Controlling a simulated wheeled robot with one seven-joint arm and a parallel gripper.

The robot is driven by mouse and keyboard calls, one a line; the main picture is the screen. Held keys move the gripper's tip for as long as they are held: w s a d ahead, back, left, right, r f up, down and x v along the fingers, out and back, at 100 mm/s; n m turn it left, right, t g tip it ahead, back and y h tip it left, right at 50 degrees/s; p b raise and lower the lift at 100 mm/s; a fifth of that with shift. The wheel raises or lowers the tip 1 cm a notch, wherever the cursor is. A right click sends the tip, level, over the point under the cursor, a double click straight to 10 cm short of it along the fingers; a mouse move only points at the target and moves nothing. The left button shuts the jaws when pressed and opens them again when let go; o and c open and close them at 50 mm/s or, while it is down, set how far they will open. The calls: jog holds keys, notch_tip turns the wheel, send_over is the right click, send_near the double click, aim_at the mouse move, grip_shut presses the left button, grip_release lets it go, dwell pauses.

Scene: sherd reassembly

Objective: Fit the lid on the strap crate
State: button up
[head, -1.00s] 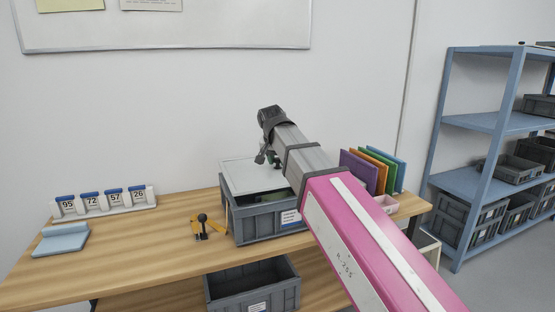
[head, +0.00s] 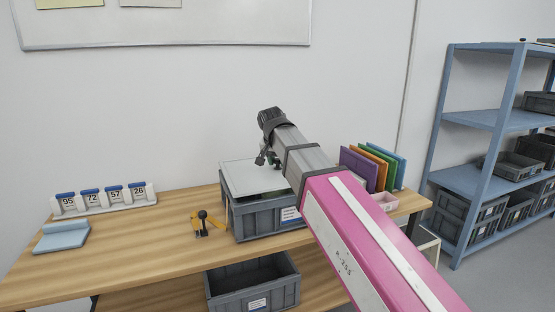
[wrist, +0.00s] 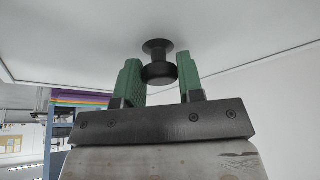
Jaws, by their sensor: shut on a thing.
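The strap crate (head: 262,222) is a grey box with a white and blue label, standing on the wooden table. The lid (head: 247,175) is a flat pale plate over the crate's top; whether it touches the rim all round I cannot tell. In the wrist view the lid's underside or top face (wrist: 230,35) fills the upper part, with a black knob (wrist: 158,70) on it. My gripper (wrist: 160,80) has its green fingers on either side of this knob and is shut on it. In the head view my arm hides the crate's right side and part of the lid.
A yellow and black object (head: 203,223) stands just left of the crate. Colored upright folders (head: 370,168) and a pink tray (head: 384,202) are to the right. An open grey bin (head: 252,285) sits below. The table's left has a blue block (head: 61,238) and number cards (head: 103,199).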

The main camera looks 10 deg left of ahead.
jog(key=shift+f, duration=1.25)
dwell(0.5)
jog(key=o, duration=1.2)
jog(key=shift+r, duration=0.1)
jog(key=v, duration=1)
jog(key=shift+s+r, duration=0.1)
jog(key=shift+r, duration=0.2)
